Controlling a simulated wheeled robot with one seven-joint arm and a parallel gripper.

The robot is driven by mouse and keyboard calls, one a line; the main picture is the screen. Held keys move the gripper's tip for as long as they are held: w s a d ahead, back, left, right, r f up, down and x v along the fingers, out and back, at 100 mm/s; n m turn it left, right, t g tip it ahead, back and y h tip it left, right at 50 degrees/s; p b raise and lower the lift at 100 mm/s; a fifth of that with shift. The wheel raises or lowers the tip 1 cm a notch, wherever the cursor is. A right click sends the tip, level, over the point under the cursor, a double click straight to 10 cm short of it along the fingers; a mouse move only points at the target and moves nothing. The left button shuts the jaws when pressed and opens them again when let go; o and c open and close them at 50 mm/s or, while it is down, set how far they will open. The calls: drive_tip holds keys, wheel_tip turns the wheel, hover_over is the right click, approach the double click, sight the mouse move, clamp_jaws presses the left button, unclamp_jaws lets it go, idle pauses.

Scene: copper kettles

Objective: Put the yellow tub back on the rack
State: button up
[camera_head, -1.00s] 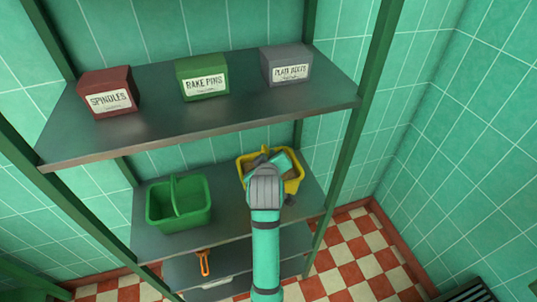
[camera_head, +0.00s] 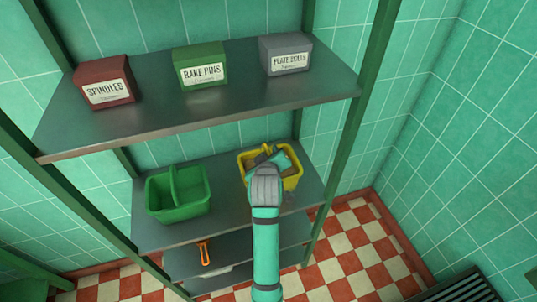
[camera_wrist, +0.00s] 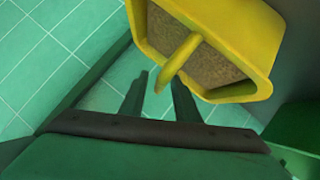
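The yellow tub (camera_head: 296,178) is at the right end of the rack's middle shelf (camera_head: 225,221), partly hidden behind my arm. In the wrist view the tub (camera_wrist: 257,42) is tilted in the picture, with brown contents and a yellow handle sticking out. My gripper (camera_wrist: 160,80) is open, its two dark fingers apart. The handle's end shows between the fingertips; I cannot tell whether they touch it.
A green tub (camera_head: 178,204) stands left on the same shelf. A red box (camera_head: 104,88), a green box (camera_head: 200,66) and a grey box (camera_head: 286,54) stand on the shelf above. An orange-handled item (camera_head: 204,254) lies below. Green rack posts (camera_head: 352,130) flank the shelves.

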drive_tip(key=shift+r, duration=0.2)
drive_tip(key=d+v, duration=0.1)
drive_tip(key=v, duration=1.1)
drive_tip(key=s+f+m+t, duration=0.2)
drive_tip(key=s+f+m, duration=0.1)
drive_tip(key=s+f, duration=1.35)
drive_tip(key=s+r+m+t, duration=0.1)
drive_tip(key=s+m, duration=0.2)
drive_tip(key=s, duration=1.8)
drive_tip(key=shift+a+r+m+y, duration=0.25)
drive_tip(key=shift+a+m+y, duration=0.05)
drive_tip(key=shift+a+m, duration=0.1)
